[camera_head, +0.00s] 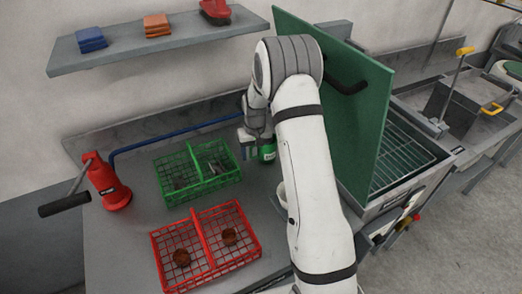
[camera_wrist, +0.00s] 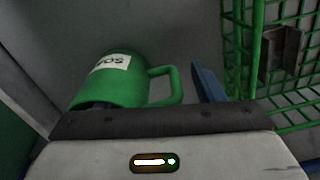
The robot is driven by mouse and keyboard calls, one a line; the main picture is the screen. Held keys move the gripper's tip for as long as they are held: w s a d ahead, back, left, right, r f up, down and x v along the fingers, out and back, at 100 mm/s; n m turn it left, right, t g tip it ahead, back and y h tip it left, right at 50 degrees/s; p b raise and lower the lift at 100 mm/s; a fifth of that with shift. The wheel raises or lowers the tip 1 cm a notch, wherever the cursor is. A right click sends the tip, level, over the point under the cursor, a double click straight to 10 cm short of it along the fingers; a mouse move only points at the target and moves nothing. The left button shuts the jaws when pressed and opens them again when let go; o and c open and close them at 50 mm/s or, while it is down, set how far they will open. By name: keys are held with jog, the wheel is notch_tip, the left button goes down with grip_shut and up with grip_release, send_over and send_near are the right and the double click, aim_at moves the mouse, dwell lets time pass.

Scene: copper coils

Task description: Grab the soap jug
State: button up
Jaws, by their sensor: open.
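The soap jug (camera_wrist: 122,88) is green with a white label. In the wrist view it is left of centre, close to my gripper, with its handle (camera_wrist: 166,72) on the right. My gripper (camera_wrist: 152,95) is open. One blue finger shows just right of the handle; only a small dark part of the other shows by the near edge of the jug, so I cannot tell whether that finger is inside or beside it. In the head view the jug (camera_head: 268,151) is partly hidden by my arm, with my gripper (camera_head: 251,146) at its left side.
A green wire basket (camera_head: 197,172) stands left of the jug, and it also shows in the wrist view (camera_wrist: 238,45). A red basket (camera_head: 205,245) with brown coils is in front. A raised green lid (camera_head: 350,110) stands right of my arm. A red pump (camera_head: 106,182) is far left.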

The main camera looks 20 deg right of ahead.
jog(key=shift+f, duration=0.55)
jog(key=shift+c, duration=0.5)
jog(key=c, duration=1.2)
jog(key=shift+r, duration=0.1)
jog(key=shift+r+b, duration=0.95)
jog(key=shift+r, duration=3.95)
